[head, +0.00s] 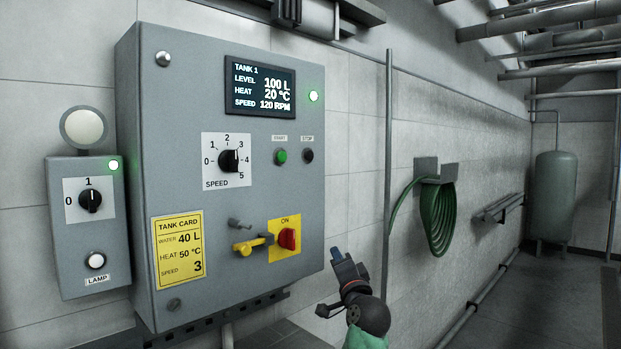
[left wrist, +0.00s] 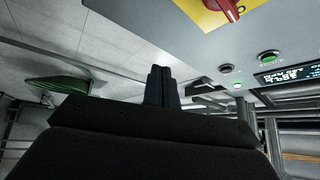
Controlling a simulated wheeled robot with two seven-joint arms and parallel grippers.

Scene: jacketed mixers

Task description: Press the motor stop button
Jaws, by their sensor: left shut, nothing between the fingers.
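The black stop button (head: 308,156) sits on the grey control panel (head: 240,120) under a label reading STOP, right of the green start button (head: 281,156). It also shows in the left wrist view (left wrist: 226,68), near the panel edge. My left gripper (head: 338,256) is below and right of the buttons, beside the panel's lower right edge and apart from the stop button. In the left wrist view its fingers (left wrist: 162,86) are shut together with nothing between them. The display (head: 260,87) reads 100 L, 20 °C and 120 RPM. My right gripper is not in view.
A red switch (head: 288,239) on a yellow plate and a yellow handle (head: 250,245) stick out low on the panel. A speed knob (head: 229,160) is left of the buttons. A lamp box (head: 88,225) hangs at left. A green hose (head: 440,220) hangs on the wall at right.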

